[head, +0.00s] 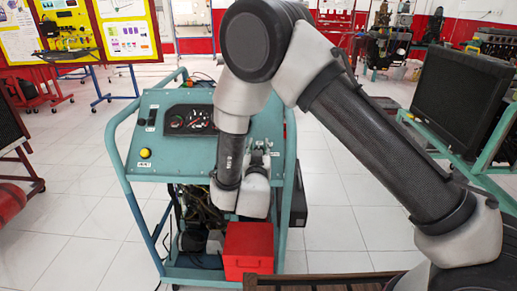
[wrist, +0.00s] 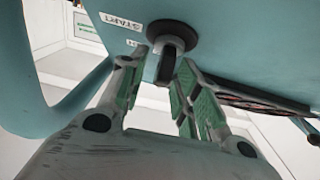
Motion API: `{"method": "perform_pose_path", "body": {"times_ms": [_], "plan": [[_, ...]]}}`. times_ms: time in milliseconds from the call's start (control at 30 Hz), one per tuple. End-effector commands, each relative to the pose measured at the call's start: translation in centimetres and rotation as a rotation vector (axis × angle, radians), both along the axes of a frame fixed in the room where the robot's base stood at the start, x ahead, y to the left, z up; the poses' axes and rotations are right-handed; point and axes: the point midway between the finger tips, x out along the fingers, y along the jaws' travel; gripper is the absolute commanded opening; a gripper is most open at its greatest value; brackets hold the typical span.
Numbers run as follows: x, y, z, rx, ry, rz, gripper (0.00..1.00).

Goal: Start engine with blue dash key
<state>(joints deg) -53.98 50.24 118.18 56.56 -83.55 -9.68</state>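The blue-teal dash panel (head: 170,150) stands on a wheeled engine trainer cart, with gauges on its face. In the wrist view, a dark key (wrist: 166,66) sticks out of a round black switch (wrist: 172,34) on the panel, beside a START label (wrist: 121,21). My gripper (wrist: 160,78) is open, its green-padded fingers on either side of the key. A gap shows at the right finger; I cannot tell whether the left finger touches the key. In the head view my arm hides the key and much of the gripper.
A yellow button (head: 145,153) is on the panel's left side. The cart's teal tube frame (head: 113,150) surrounds the panel. A red box (head: 248,250) sits low on the cart. A black monitor (head: 460,92) stands at right. White tiled floor is open to the left.

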Motion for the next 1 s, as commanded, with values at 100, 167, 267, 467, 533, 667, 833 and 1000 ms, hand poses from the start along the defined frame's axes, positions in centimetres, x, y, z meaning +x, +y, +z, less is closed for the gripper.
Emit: {"method": "perform_pose_path", "body": {"times_ms": [100, 167, 267, 467, 533, 667, 833, 1000], "plan": [[0.26, 0.0, 0.01, 0.0, 0.0, 0.001, 0.32], [0.26, 0.01, 0.02, 0.0, 0.0, 0.001, 0.32], [0.24, 0.01, 0.02, 0.0, 0.0, 0.001, 0.32], [0.23, 0.02, 0.02, 0.001, 0.0, 0.001, 0.0], [0.22, 0.02, -0.02, 0.0, 0.001, 0.001, 0.0], [0.19, 0.0, -0.13, -0.001, 0.004, 0.001, 0.0], [0.15, -0.02, -0.27, 0.002, 0.007, -0.003, 0.0], [0.12, -0.03, -0.36, 0.028, 0.008, -0.033, 0.0]]}}
